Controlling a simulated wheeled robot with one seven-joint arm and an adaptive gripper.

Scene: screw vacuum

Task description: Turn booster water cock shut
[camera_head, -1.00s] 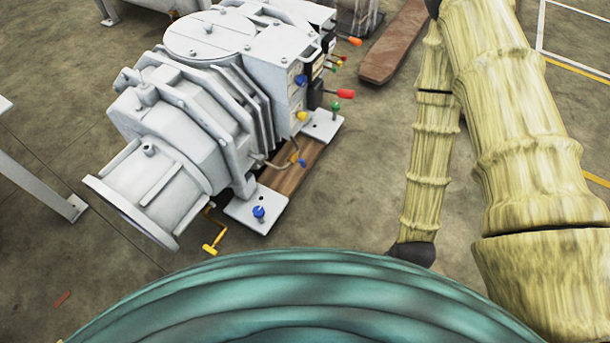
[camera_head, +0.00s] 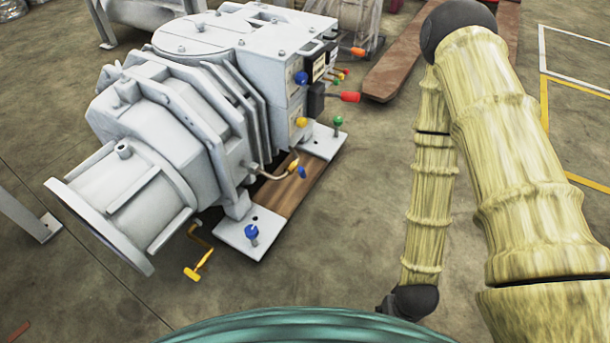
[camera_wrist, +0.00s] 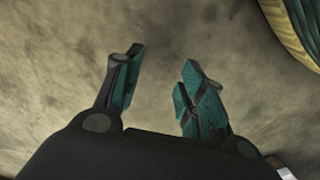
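The grey screw vacuum machine (camera_head: 185,125) stands at the left and centre of the head view, with several coloured knobs and handles on its right side. A yellow crank handle (camera_head: 199,263) hangs below its round flange. A blue knob (camera_head: 251,232) stands on the front base plate, and a small cock with a blue tip (camera_head: 293,165) ends a short bent pipe. I cannot tell which is the booster water cock. My gripper (camera_wrist: 160,78) shows in the wrist view with its fingers apart and nothing between them.
A red handle (camera_head: 350,97) and an orange handle (camera_head: 358,51) stick out from the machine's right side. A grey metal leg (camera_head: 28,217) stands at the left. Floor between the machine and my arm is clear.

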